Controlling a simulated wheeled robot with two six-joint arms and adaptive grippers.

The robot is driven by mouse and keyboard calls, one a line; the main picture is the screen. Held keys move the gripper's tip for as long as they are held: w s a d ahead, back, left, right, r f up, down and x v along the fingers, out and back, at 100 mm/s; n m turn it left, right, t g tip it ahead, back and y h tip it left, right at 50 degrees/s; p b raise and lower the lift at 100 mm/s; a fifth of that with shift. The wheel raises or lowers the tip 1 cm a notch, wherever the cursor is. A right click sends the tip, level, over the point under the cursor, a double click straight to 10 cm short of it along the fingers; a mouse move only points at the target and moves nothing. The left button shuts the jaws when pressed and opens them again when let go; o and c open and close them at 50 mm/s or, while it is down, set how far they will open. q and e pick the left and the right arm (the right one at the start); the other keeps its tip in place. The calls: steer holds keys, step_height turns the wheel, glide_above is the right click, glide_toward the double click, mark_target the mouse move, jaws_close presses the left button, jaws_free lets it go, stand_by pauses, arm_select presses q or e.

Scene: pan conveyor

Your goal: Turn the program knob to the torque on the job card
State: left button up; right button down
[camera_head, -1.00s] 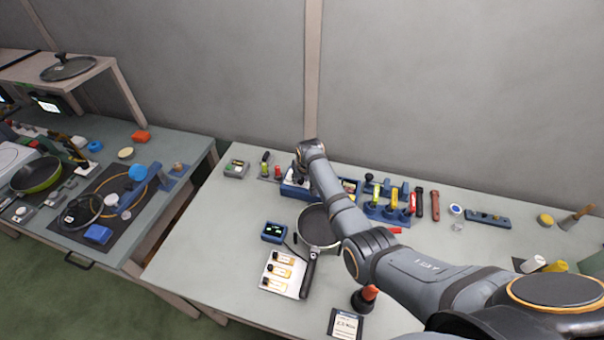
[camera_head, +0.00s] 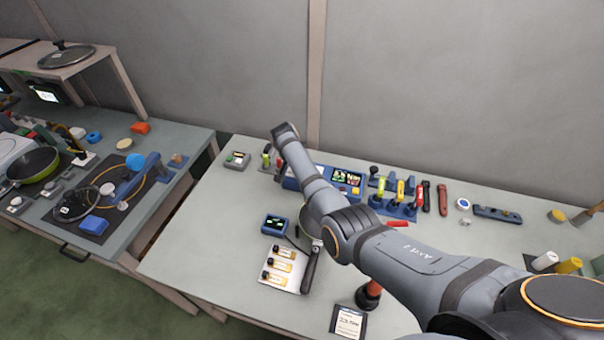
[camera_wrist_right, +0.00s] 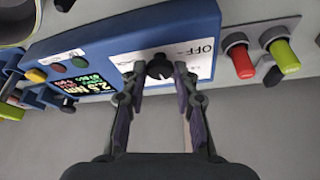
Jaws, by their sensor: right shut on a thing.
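The blue program box (camera_head: 288,182) stands at the back of the bench, partly hidden by my right arm. In the right wrist view it shows its blue casing (camera_wrist_right: 120,32), a lit display (camera_wrist_right: 80,88) and a white dial plate (camera_wrist_right: 203,58) marked OFF. The black program knob (camera_wrist_right: 159,68) sits on that plate. My right gripper (camera_wrist_right: 160,76) is shut on the knob, one finger on each side. The head view hides this grip behind my arm. The job card (camera_head: 347,322) lies at the bench's front edge; its text is too small to read surely. My left gripper is out of view.
Red and green-handled tools (camera_wrist_right: 242,62) stand beside the box. A tool rack (camera_head: 395,208) stands to the right. The bench's front left is clear.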

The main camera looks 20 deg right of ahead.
steer(key=shift+m+b, duration=0.5)
steer(key=shift+m, duration=0.1)
steer(key=c, duration=1)
jaws_free()
steer(key=v, duration=1.2)
steer(key=shift+w+a, duration=0.1)
steer(key=shift+w, duration=0.25)
